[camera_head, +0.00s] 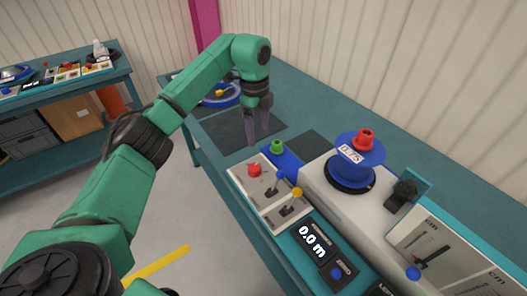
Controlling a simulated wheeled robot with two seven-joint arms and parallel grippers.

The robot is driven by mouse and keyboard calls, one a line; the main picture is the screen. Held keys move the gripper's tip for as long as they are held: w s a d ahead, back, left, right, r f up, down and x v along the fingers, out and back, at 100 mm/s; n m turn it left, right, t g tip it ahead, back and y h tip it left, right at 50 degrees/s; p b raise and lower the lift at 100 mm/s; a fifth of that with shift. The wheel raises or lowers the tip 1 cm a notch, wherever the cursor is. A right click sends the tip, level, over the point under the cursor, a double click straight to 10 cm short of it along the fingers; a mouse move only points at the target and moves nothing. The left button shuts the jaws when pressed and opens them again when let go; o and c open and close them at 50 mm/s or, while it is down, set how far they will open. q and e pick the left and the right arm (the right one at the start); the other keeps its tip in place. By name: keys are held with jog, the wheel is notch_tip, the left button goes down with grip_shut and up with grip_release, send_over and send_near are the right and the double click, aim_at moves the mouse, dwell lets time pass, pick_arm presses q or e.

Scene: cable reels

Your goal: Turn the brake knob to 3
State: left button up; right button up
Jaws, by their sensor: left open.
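A black knob (403,192) stands in front of a small teal plate on the right of the machine. It is the likeliest brake knob, but I cannot read any number on it. To its left a blue reel (358,160) with a white label carries a red knob (363,138) on top. My left gripper (258,130) is open and empty, pointing down over the dark mat, left of and behind the reel and well apart from the black knob. My right gripper is not in view.
A control panel with a red button (254,170), levers and a yellow ball (297,192) lies left of the reel. A display (312,243) reads 0.0 m. A slanted scale panel (435,250) stands at the right. The teal bench behind is mostly clear.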

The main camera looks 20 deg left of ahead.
pick_arm(q)
jog(key=a, duration=0.1)
jog(key=p, duration=0.2)
send_over(254, 167)
jog(key=shift+n, duration=0.3)
notch_tip(254, 167, down, 8)
jog(key=shift+s+f, duration=0.1)
jog(key=shift+f, duration=0.05)
notch_tip(254, 167, down, 4)
jog(key=shift+f+p, duration=0.2)
jog(key=shift+p, duration=0.1)
jog(key=shift+f, duration=0.25)
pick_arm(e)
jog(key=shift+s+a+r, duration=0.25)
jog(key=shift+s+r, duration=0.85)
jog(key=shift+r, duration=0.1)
pick_arm(q)
jog(key=shift+c, duration=1.2)
grip_shut()
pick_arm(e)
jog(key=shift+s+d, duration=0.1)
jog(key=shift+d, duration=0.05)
